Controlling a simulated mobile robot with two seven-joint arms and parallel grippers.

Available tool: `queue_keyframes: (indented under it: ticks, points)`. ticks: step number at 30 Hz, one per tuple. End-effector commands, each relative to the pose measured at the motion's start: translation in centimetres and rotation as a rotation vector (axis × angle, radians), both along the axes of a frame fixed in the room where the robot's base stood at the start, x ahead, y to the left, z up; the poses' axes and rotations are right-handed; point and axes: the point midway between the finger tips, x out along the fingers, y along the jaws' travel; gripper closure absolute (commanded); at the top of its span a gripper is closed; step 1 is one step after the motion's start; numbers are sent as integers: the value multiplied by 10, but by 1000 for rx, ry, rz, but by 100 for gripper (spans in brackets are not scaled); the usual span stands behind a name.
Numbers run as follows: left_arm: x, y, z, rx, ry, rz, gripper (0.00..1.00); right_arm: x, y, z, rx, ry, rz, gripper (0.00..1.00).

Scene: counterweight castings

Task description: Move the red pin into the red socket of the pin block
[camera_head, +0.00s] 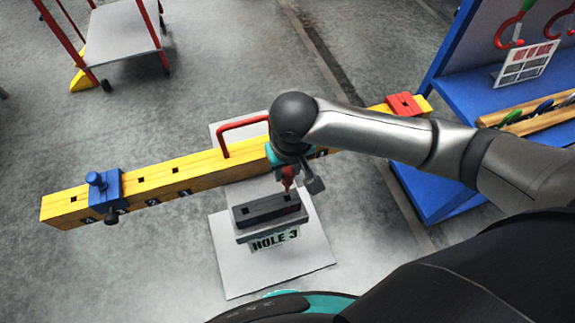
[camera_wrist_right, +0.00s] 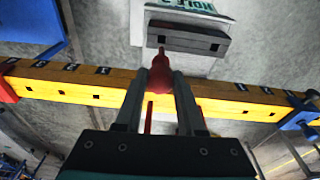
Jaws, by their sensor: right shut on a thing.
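The red pin (camera_head: 288,176) is held upright-looking just above or at the right-hand hole of the dark grey pin block (camera_head: 266,212). My right gripper (camera_wrist_right: 161,85) is shut on the red pin, which also shows between its fingers in the wrist view (camera_wrist_right: 160,72). There the pin's narrow tip points at one square hole of the pin block (camera_wrist_right: 188,41). I cannot tell whether the tip touches the block. Two dark holes show in the block's top; no red colour is visible around them. My left gripper is not in view.
A long yellow beam (camera_head: 150,182) lies behind the block, with a blue clamp (camera_head: 105,190), a red clamp (camera_head: 402,104) and a red handle (camera_head: 222,140). A "HOLE 3" sign (camera_head: 274,240) fronts the block. A blue rack (camera_head: 440,190) stands right; a cart (camera_head: 122,35) stands back left.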

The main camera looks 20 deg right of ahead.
Motion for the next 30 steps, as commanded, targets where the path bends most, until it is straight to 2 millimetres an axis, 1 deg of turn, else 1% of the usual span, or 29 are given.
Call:
queue_keyframes:
  ticks: [16, 30]
  points:
    - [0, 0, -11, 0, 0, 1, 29, 0, 1, -29, 1, 0, 0, 100]
    - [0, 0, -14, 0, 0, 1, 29, 0, 0, -52, 1, 1, -1, 100]
